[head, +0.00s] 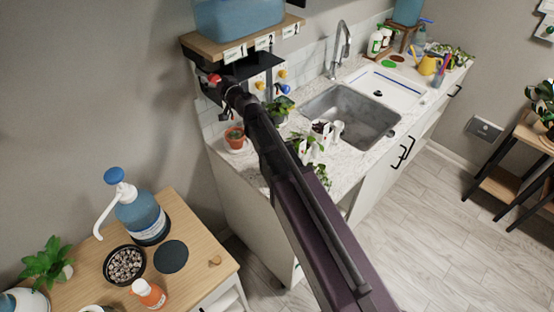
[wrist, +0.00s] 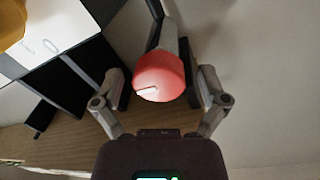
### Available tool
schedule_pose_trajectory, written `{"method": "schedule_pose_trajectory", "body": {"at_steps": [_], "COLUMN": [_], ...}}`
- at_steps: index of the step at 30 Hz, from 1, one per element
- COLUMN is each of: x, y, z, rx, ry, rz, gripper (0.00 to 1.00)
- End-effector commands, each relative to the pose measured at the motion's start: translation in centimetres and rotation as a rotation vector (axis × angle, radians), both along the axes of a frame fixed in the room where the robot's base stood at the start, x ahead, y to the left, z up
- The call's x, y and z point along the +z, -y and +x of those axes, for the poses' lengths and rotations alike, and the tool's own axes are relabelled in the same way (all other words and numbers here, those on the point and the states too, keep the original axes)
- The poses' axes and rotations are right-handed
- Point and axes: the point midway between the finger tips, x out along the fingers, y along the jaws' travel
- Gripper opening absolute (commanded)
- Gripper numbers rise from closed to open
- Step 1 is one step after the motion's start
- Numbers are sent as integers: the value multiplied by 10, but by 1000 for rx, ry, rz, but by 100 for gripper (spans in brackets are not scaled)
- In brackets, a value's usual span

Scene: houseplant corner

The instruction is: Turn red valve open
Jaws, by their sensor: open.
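The red valve knob (head: 214,78) is on the far left of the valve row under the wooden shelf. In the wrist view the round red knob (wrist: 160,77) faces me, with a pale pointer mark toward its lower left. My gripper (wrist: 155,84) is open, with one finger on each side of the knob. A gap shows at the left finger; I cannot tell whether the right finger touches. In the head view my gripper (head: 225,92) is at the valve, partly hidden by my arm.
Yellow knobs (head: 283,74) and a blue knob (head: 286,89) are to the right of the red one. A blue tank (head: 238,18) stands on the shelf (head: 205,47) above.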

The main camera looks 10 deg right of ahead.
Motion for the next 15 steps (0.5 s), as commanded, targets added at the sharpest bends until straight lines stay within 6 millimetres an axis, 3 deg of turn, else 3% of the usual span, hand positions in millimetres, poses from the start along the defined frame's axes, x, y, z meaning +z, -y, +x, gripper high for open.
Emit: {"method": "schedule_pose_trajectory", "body": {"at_steps": [11,15], "x": [0,0], "y": [0,11], "z": [0,-21], "rx": [0,0], "ry": [121,121], "rz": [-166,-167], "gripper": [93,93]}}
